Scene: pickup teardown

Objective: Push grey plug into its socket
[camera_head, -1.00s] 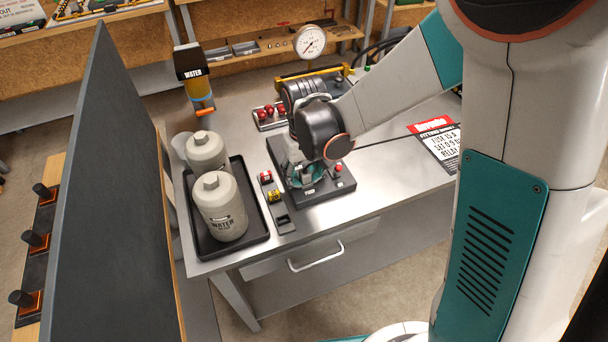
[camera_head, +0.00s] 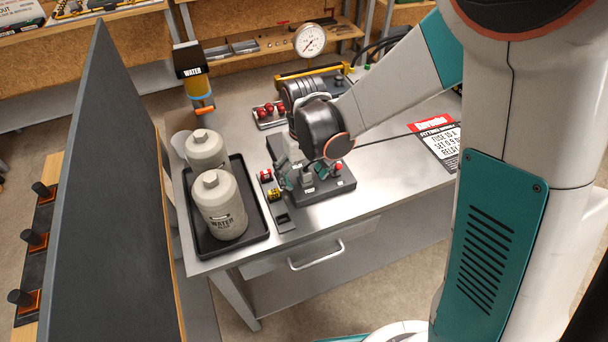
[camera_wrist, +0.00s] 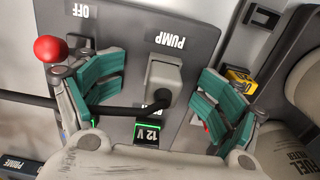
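The grey plug (camera_wrist: 165,80) stands on the dark panel (camera_wrist: 112,22) below the "PUMP" label, with a black cable running left from it. How deep it sits in its socket cannot be told, as the plug covers the socket. A green-edged "12 V" display (camera_wrist: 148,132) is just beside it. My gripper (camera_wrist: 158,95) is open, its teal-padded fingers spread on either side of the plug and apart from it. In the head view my gripper (camera_head: 307,178) is low over the panel base (camera_head: 322,190), and the plug is partly hidden.
A red-knobbed lever (camera_wrist: 50,48) stands close to the left finger in the wrist view. A yellow fuse (camera_wrist: 238,80) lies beyond the right finger. A black tray (camera_head: 252,236) with two grey filter canisters (camera_head: 222,210) stands left of the panel.

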